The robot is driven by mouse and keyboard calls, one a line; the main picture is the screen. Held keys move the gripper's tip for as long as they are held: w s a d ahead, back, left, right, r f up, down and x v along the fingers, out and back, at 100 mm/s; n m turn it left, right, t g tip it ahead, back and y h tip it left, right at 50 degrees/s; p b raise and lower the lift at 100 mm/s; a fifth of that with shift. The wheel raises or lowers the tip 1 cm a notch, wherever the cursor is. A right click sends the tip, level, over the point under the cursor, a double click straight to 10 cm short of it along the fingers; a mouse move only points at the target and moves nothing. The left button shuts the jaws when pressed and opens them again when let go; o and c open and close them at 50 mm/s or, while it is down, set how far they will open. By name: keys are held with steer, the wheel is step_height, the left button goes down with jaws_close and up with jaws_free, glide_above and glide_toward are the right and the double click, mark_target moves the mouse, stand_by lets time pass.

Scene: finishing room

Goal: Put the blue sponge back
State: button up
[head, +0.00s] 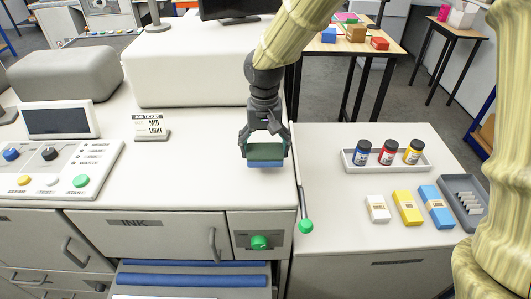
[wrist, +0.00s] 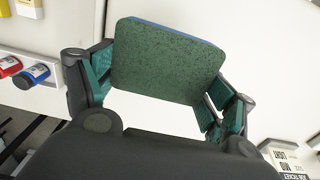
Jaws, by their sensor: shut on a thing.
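My gripper (head: 265,142) is shut on the blue sponge (head: 265,163), near the right edge of the white machine top. The sponge is a flat block with a blue body and a dark green pad on its upper face. In the wrist view the speckled green face of the sponge (wrist: 168,60) lies between the two fingers of my gripper (wrist: 160,92), with a thin blue edge showing along its top. It is held roughly level over the machine top (head: 200,180). Whether its underside touches the surface I cannot tell.
On the right table (head: 340,225) stand a tray of ink jars (head: 388,153), white (head: 377,209), yellow (head: 407,207) and blue (head: 436,206) packs, and a grey tray (head: 466,199). A green-knobbed lever (head: 305,225) stands at the machine's edge. A job ticket sign (head: 153,127) is left.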

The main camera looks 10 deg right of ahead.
mark_target(265, 157)
steer(key=shift+f+p, duration=0.85)
steer(key=shift+f, duration=0.95)
steer(key=shift+f, duration=0.15)
steer(key=o, duration=0.9)
steer(key=shift+r+b, duration=1.95)
steer(key=shift+r, duration=4.25)
